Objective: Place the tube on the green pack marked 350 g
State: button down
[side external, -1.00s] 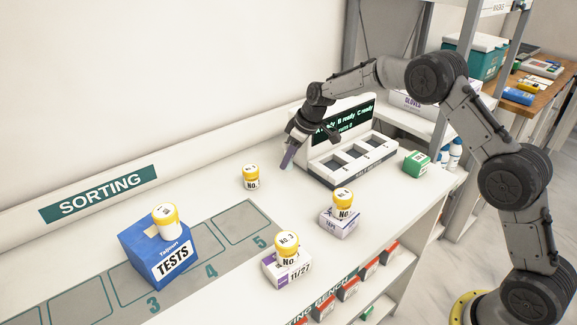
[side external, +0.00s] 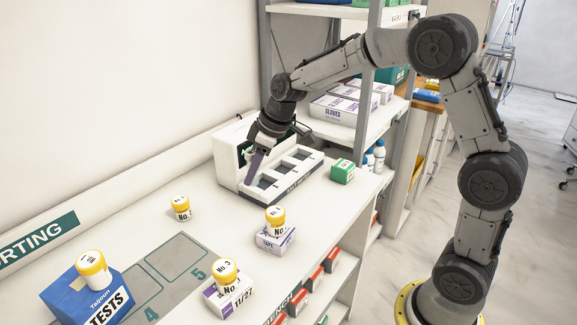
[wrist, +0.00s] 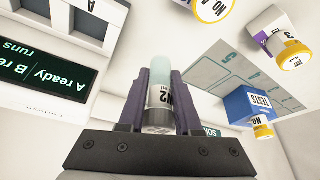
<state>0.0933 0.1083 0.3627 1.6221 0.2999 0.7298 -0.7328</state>
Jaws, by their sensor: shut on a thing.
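My gripper (side external: 256,160) is at the left front of the white slotted device, with its purple fingers pointing down. In the wrist view my gripper (wrist: 159,80) is shut on the tube (wrist: 160,95), which has a pale blue-green end, a white label with a 2, and a dark grey end between the fingers. The tube can hardly be made out in the side view. A small green pack (side external: 342,171) lies on the bench just right of the device, apart from my gripper. Its marking is too small to read. It does not show in the wrist view.
The slotted device (side external: 228,165) stands beside my gripper. Yellow-capped jars stand on the bench (side external: 182,208), on a tape box (side external: 270,242), on an 11/27 box (side external: 228,298) and on the blue TESTS box (side external: 85,302). A shelf rack (side external: 375,115) rises behind the green pack.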

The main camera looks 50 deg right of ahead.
jog(key=shift+s+f, duration=0.1)
jog(key=shift+s, duration=0.2)
jog(key=s+d+r+m+h, duration=0.1)
jog(key=s+d+r+m, duration=0.25)
jog(key=s+d, duration=0.65)
jog(key=s+d+r+m+h, duration=0.2)
jog(key=s+d+r+m, duration=0.15)
jog(key=s+d, duration=0.7)
send_near(340, 161)
jog(key=shift+w+a+f+t, duration=0.15)
jog(key=shift+w+f+t, duration=0.15)
jog(key=shift+w+f, duration=0.25)
jog(key=shift+w+d+f, duration=0.15)
jog(key=shift+f, duration=0.8)
jog(key=shift+w+d+f, duration=0.15)
jog(key=shift+f, duration=0.85)
jog(key=shift+f, duration=0.15)
jog(key=c, duration=0.6)
grip_release()
